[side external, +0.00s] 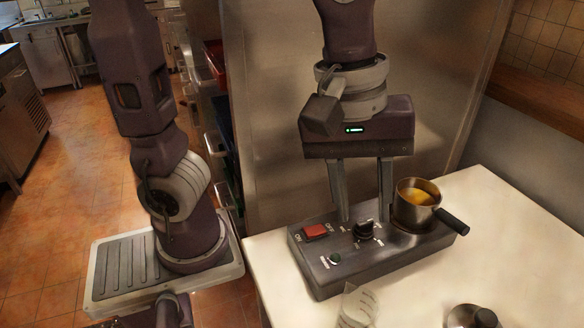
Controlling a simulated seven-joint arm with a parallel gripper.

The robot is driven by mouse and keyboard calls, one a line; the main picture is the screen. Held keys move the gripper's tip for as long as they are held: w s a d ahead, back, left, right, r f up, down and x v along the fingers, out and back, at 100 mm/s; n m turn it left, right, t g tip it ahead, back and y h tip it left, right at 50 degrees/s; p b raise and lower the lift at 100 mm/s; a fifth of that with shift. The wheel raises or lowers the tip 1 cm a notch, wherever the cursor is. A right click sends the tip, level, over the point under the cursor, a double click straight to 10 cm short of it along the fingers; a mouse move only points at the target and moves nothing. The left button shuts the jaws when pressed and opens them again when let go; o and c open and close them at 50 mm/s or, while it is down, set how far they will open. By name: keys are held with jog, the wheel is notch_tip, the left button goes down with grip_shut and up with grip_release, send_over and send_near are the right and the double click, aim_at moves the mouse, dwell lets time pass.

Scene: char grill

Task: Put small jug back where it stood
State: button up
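A small clear jug (356,306) with faint markings stands on the white table near the bottom edge of the side view, and its lower part is cut off by the frame. My gripper (365,212) points down over the dark control box, behind the jug in the picture. Its two fingers are spread wide and nothing shows held between them. The left fingertip looks close to the box top; I cannot tell whether it touches. The right finger is beside the pot, and a gap or contact there is unclear.
The dark box (325,270) carries a red switch (315,231) and a black knob (364,230). A small metal pot (408,212) with yellow contents sits on its right end, black handle toward front right. A metal item with a dark knob (485,318) lies at the bottom. The table's right side is clear.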

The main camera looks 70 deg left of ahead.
jog(key=s+a+m+t, duration=0.2)
jog(key=s+a+m, duration=0.1)
jog(key=a+m, duration=0.2)
jog(key=s+a+m+t+y, duration=0.1)
jog(key=s+a+m, duration=0.2)
jog(key=a+m, duration=0.3)
jog(key=shift+s+a+r+t, duration=0.2)
jog(key=shift+s+a+t, duration=0.2)
